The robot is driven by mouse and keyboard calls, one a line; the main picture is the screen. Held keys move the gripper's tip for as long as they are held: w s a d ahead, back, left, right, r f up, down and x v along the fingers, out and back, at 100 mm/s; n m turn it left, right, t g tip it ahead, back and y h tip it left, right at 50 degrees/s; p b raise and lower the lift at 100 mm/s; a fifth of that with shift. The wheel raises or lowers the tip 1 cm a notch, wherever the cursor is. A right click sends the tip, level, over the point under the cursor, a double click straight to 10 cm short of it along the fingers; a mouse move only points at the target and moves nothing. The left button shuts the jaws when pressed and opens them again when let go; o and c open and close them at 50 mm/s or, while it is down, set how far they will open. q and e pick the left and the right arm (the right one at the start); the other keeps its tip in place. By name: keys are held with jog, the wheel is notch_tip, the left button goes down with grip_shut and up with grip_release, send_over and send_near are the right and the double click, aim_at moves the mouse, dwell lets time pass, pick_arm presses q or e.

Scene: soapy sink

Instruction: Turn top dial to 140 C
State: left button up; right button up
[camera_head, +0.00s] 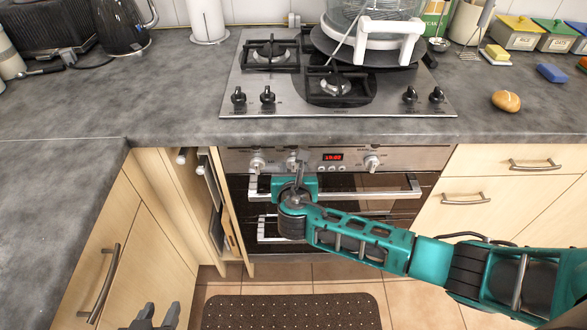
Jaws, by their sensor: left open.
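The oven's control panel (222,160) carries a left knob (257,164), a second knob (292,160) and a right knob (372,163). A red lit display (333,157) sits between the second and right knobs. Which one is the top dial, and any temperature marks, are too small to tell. My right gripper (299,172) is at the panel, just in front of the second knob and partly covering it. I cannot tell whether it touches the knob or how far its fingers are apart. My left gripper (156,316) is open and empty at the bottom left, low beside the cabinet.
Oven door handles (385,193) run below the panel, partly behind my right arm. The hob (320,108) above holds its own knobs and a large glass pot (375,15). A drawer-like panel (220,205) stands open left of the oven. A brown mat (290,312) lies on the floor.

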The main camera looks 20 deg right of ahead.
jog(key=shift+w+d+f, duration=0.1)
jog(key=shift+w+f, duration=0.05)
jog(key=shift+w, duration=0.2)
grip_shut()
